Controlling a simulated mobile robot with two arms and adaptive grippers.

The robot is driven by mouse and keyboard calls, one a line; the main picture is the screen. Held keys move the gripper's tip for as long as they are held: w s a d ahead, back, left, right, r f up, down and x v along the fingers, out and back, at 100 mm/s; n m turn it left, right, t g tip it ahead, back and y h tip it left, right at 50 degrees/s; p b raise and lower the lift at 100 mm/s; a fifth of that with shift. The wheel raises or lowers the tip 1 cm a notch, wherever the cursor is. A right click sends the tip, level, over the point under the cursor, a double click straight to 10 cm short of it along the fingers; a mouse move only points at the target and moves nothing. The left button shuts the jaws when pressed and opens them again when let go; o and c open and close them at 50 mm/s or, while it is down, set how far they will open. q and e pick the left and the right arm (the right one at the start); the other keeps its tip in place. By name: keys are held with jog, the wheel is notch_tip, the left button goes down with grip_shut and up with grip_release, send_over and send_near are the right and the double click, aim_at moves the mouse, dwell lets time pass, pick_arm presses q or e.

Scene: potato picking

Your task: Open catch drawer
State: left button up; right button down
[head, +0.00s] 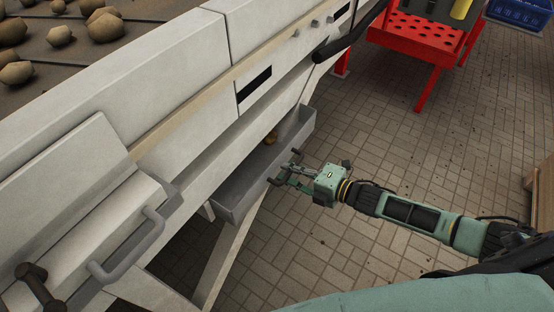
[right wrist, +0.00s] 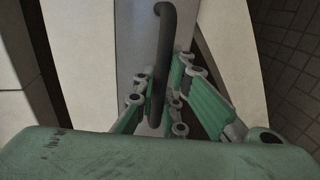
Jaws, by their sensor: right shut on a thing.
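The catch drawer (head: 246,200) is a long grey tray under the side of the pale machine. It sticks out from below the machine's edge, and part of its inside shows. A brown potato (head: 271,137) lies in it. My right gripper (head: 285,175) is at the drawer's outer face. In the right wrist view, the drawer's dark bar handle (right wrist: 164,50) runs between the fingers of my right gripper (right wrist: 160,100), which are shut on it. The drawer's back part is hidden under the machine. My left gripper is not in view.
Several potatoes (head: 60,36) lie on the machine's dark belt (head: 40,70). A grey handle (head: 128,262) sticks out at lower left. A red stand (head: 425,38) and a blue crate (head: 520,13) are at the top right. The tiled floor (head: 400,140) right of the drawer is clear.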

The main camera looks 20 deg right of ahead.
jog(key=f+p+v, duration=0.2)
jog(key=v, duration=0.9)
jog(key=s+f+p+v, duration=0.1)
jog(key=f+p+v, duration=0.1)
jog(key=v, duration=1)
jog(key=shift+d+f+p, duration=0.35)
jog(key=shift+f+p, duration=0.05)
jog(key=shift+f, duration=0.05)
jog(key=c, duration=1.8)
grip_release()
jog(key=shift+s+d, duration=0.2)
jog(key=shift+s, duration=0.05)
jog(key=shift+w, duration=0.1)
jog(key=v, duration=1.2)
